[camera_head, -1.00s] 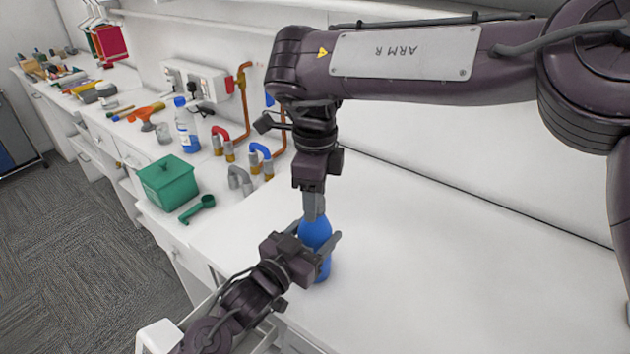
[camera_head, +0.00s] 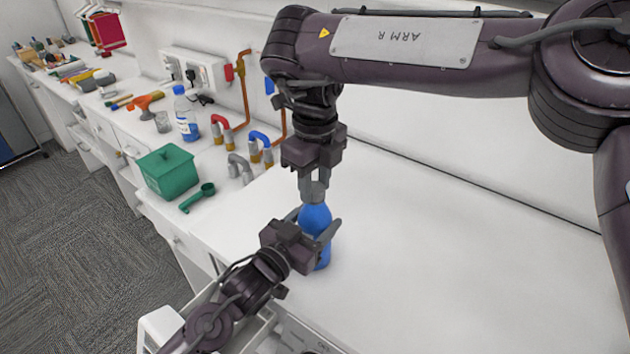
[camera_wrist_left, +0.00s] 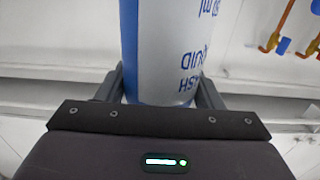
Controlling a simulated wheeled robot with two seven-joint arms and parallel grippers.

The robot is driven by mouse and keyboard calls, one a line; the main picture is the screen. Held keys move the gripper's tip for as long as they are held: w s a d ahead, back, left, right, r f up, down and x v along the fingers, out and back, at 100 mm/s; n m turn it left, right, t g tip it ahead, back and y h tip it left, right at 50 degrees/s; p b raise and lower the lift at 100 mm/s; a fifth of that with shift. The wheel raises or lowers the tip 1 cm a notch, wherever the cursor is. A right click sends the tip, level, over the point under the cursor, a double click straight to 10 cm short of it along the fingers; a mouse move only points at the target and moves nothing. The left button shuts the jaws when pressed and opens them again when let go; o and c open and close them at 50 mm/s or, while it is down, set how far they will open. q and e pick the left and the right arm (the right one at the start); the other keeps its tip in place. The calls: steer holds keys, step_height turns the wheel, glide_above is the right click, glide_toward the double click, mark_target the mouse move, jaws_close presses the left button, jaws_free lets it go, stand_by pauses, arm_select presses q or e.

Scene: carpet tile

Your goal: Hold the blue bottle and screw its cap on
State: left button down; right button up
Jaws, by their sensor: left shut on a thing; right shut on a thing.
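The blue bottle (camera_head: 316,217) stands upright on the white counter near its front edge. My left gripper (camera_head: 318,232) is shut around the bottle's body from the left. The left wrist view shows the bottle's blue and white label (camera_wrist_left: 178,50) between my two left fingers (camera_wrist_left: 160,88). My right gripper (camera_head: 313,186) comes down from above and is shut on the grey cap (camera_head: 314,192) at the bottle's top. The fingers partly cover the cap, so I cannot tell how far it sits on the neck.
To the left on the counter are a green box (camera_head: 167,172), a green scoop (camera_head: 198,198), several pipe fittings (camera_head: 260,147) and a clear bottle with a blue label (camera_head: 186,117). The counter to the right is clear.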

steer(key=m, duration=0.5)
steer(key=shift+a+f+m, duration=0.1)
steer(key=shift+m, duration=0.2)
steer(key=m, duration=0.4)
steer(key=shift+m, duration=0.3)
steer(key=m, duration=0.6)
steer(key=shift+m, duration=0.3)
steer(key=m, duration=0.5)
steer(key=o, duration=1.1)
steer(key=shift+o, duration=0.2)
step_height(320, 180, up, 12)
